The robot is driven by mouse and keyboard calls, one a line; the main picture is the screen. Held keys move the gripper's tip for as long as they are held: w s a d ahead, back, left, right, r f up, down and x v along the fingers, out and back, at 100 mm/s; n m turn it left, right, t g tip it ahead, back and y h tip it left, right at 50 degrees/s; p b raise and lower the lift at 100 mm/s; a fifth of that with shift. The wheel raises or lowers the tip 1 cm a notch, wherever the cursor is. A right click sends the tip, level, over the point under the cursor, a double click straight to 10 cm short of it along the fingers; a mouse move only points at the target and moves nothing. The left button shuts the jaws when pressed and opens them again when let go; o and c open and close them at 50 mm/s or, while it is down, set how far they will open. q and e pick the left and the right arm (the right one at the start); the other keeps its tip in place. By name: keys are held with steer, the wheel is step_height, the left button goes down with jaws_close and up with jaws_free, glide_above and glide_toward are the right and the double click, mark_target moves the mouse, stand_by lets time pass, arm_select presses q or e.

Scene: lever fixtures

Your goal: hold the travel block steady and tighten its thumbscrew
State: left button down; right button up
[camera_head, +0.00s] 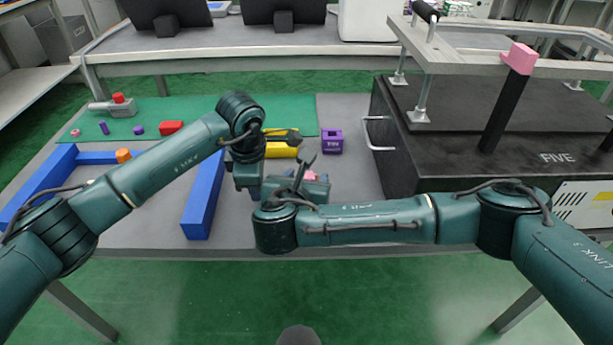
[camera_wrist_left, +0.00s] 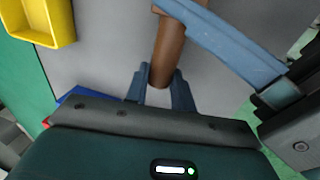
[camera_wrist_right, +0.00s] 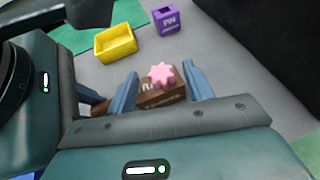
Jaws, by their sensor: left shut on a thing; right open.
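The travel block shows in the right wrist view as a brown block (camera_wrist_right: 168,94) with partly hidden lettering. Its pink, star-shaped thumbscrew (camera_wrist_right: 161,75) is on top. My right gripper (camera_wrist_right: 160,76) is open, with one blue finger on each side of the thumbscrew; I cannot tell whether they touch it. In the left wrist view, my left gripper (camera_wrist_left: 160,82) is shut on the brown block (camera_wrist_left: 166,48). In the head view, my arms hide most of the block; a bit of the pink thumbscrew (camera_head: 309,176) shows.
A yellow bin (camera_head: 284,150) and a purple box (camera_head: 332,141) stand behind the grippers. A blue bar (camera_head: 204,200) lies to the left. A black cabinet (camera_head: 420,165) with a handle stands to the right. My arms are close together at the block.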

steer(key=v, duration=0.6)
steer(key=shift+s+a, duration=0.1)
steer(key=shift+s, duration=0.15)
steer(key=shift+w+d+f, duration=0.1)
steer(key=shift+d, duration=0.25)
steer(key=d+n+y, duration=0.3)
steer(key=shift+d+f+y, duration=0.2)
steer(key=shift+d+y, duration=0.05)
steer(key=shift+y, duration=0.05)
steer(key=s+d+r+n+y, duration=0.2)
steer(key=s+d+n+y, duration=0.1)
steer(key=s+n+y, duration=0.1)
steer(key=shift+g+y, duration=0.3)
steer(key=x, duration=1.1)
steer(key=shift+w+a, duration=0.3)
steer(key=shift+w, duration=0.05)
steer(key=shift+r, duration=0.1)
